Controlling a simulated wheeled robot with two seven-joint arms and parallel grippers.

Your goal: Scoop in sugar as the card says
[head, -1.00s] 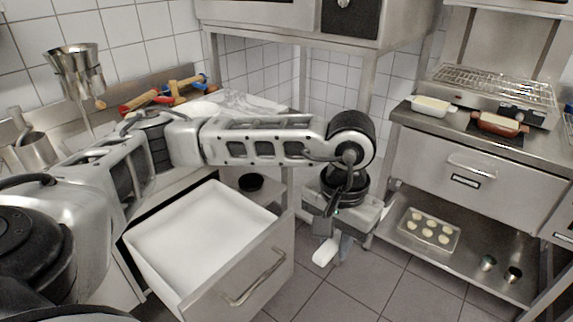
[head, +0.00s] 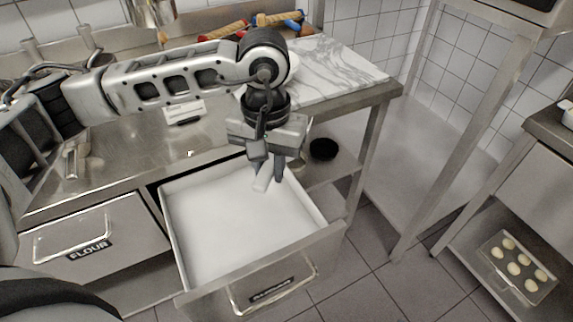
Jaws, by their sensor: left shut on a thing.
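My left gripper (head: 267,168) is over the open drawer (head: 181,262), at its back right part, pointing down. It is shut on a small pale thing (head: 263,179); its shape is mostly hidden, so I cannot tell whether it is a scoop. The drawer is filled with smooth white powder (head: 225,225); its front label is too small to read. I cannot tell whether the pale thing touches the powder. A small white card (head: 184,111) stands on the counter behind my arm; its writing is unreadable. My right gripper is not in view.
A shut drawer labelled FLOUR (head: 95,240) is at left. A metal tool (head: 75,160) lies on the steel counter (head: 130,150). A marble slab (head: 335,70) and rolling pins (head: 225,30) are behind. A black bowl (head: 323,149) sits on the shelf right of the drawer.

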